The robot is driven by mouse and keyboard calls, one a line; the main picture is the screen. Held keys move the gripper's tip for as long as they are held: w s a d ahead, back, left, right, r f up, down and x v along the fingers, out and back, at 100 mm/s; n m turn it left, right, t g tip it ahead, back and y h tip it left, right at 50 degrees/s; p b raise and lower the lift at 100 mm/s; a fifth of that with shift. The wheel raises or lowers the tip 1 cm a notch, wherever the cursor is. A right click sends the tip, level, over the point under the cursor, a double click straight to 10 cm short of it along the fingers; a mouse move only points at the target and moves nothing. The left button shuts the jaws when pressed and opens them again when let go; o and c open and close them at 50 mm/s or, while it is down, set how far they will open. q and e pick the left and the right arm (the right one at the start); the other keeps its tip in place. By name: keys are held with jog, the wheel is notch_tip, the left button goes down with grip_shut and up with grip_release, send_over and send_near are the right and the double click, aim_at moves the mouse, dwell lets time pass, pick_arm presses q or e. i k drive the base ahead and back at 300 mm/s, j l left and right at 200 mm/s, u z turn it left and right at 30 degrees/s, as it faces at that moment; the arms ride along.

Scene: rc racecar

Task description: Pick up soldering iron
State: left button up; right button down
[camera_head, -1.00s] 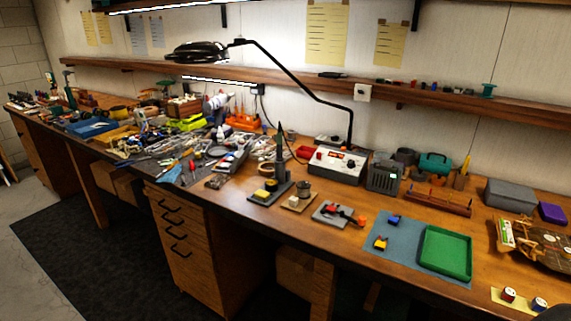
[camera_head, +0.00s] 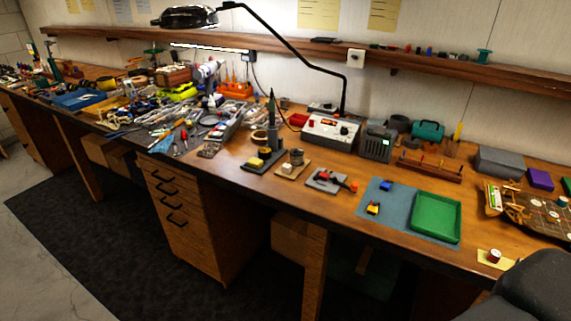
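The soldering iron (camera_head: 272,108) stands upright in its dark stand (camera_head: 265,157) near the front edge of the workbench, left of the soldering station. A yellow sponge (camera_head: 255,162) sits on the stand's base. The soldering station (camera_head: 331,132) is a pale box with a red display and knobs, behind and right of the iron. Neither of my grippers is in view. A dark rounded part at the lower right corner looks like part of my own arm, well away from the iron.
A small pot (camera_head: 296,157) stands just right of the stand. A black lamp arm (camera_head: 300,55) arches above the bench. Tools clutter the bench to the left. A green tray (camera_head: 433,217) lies on a blue mat (camera_head: 376,216) to the right. Drawers (camera_head: 180,212) stand under the bench.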

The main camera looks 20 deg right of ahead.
aim_at(272, 117)
jog(key=i+j+z, duration=0.2)
jog(key=z, duration=0.2)
jog(key=i+j+z, duration=0.15)
jog(key=z, duration=0.25)
jog(key=i+j+z, duration=0.1)
jog(key=j, duration=0.2)
jog(key=i+j+z, duration=0.1)
jog(key=j, duration=0.25)
jog(key=i+j+z, duration=0.1)
jog(key=j, duration=0.2)
jog(key=i+j, duration=0.1)
jog(key=j, duration=0.55)
jog(key=i+j, duration=0.15)
jog(key=j, duration=0.15)
